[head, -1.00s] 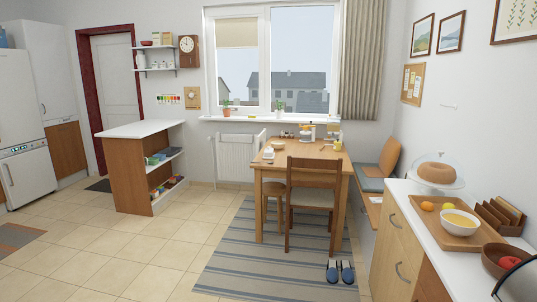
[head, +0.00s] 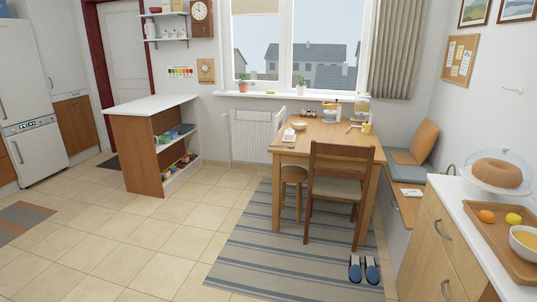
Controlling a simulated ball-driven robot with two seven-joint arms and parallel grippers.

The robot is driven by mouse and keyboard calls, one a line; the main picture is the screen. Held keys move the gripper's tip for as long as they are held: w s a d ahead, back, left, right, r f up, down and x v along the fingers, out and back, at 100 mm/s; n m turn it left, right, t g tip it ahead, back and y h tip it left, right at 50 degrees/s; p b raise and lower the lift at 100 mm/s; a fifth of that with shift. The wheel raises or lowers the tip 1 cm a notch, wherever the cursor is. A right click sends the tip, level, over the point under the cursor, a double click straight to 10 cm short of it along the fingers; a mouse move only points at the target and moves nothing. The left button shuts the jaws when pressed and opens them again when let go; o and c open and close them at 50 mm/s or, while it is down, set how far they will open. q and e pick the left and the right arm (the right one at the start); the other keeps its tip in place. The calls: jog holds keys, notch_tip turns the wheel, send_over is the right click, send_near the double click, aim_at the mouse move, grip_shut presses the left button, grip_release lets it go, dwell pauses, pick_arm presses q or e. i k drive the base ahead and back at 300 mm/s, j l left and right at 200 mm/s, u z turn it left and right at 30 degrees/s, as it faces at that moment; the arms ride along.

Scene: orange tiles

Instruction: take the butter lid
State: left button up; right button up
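A small white object (head: 289,135) lies near the front left corner of the wooden dining table (head: 325,137). It may be the butter dish or its lid, but it is too small to tell. A pale bowl (head: 299,125) stands just behind it. Neither of my grippers shows in the head view.
A wooden chair (head: 340,175) stands at the table's front side, with a stool (head: 293,178) to its left. Blue slippers (head: 364,269) lie on the striped rug (head: 262,240). A counter (head: 462,225) runs along the right. The tiled floor (head: 120,235) at left is open.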

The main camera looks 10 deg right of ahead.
aim_at(289, 133)
jog(key=i+z, duration=0.45)
jog(key=i, duration=1.85)
jog(key=i+j, duration=0.15)
jog(key=i, duration=1.25)
jog(key=j+u, duration=0.05)
